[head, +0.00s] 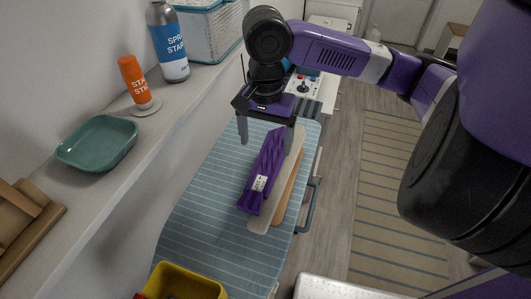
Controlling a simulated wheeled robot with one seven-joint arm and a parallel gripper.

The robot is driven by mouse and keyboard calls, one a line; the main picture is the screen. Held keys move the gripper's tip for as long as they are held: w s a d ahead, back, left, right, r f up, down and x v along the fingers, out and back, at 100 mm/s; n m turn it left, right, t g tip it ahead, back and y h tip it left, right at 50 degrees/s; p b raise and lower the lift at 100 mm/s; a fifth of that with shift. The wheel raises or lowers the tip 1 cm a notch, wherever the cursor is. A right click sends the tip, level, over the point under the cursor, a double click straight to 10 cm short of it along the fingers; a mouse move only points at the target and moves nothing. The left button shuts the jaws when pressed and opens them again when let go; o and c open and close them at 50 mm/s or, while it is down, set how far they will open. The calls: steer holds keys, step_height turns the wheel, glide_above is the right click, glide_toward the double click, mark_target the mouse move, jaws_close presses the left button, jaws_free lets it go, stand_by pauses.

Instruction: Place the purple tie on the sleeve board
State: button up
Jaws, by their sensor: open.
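The board rests on the blue striped ironing surface (205,215). The tie's lower end reaches over the board's left edge. My gripper (265,143) is above the tie's far end, fingers pointing down and spread apart on either side of it. Nothing is held between the fingers. The tie's far end is partly hidden by the gripper, and I cannot tell the exact height gap.
A shelf on the left holds a teal dish (98,143), an orange stain stick (134,80), a spray starch can (167,42) and a basket (212,32). A yellow bin (184,283) stands at the bottom. The floor at right, with a striped rug (390,190), is clear.

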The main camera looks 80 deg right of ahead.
steer(key=shift+r, duration=1.45)
